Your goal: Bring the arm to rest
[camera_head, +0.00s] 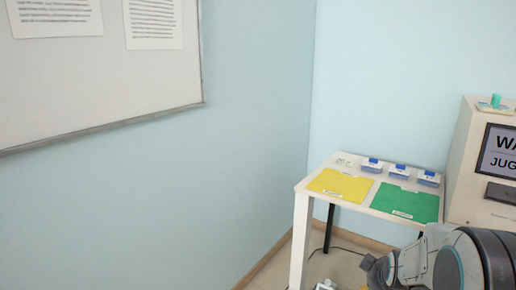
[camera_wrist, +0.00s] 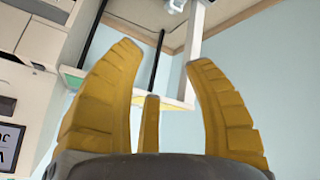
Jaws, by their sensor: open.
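My gripper (camera_wrist: 160,75) shows in the wrist view with its yellow ribbed fingers spread apart and nothing between them. In the head view my grey and white arm (camera_head: 425,262) is at the bottom right, in front of the white table (camera_head: 300,188). The gripper's fingers cannot be made out there. In the wrist view the table, its legs and the wall appear tilted behind the fingers, apart from them.
A yellow mat (camera_head: 340,186) and a green mat (camera_head: 405,203) lie on the table, with small blue-and-white boxes (camera_head: 400,171) behind them. A white cabinet (camera_head: 462,150) with a sign stands at right. A whiteboard (camera_head: 100,90) hangs at left. Floor shows beneath the table.

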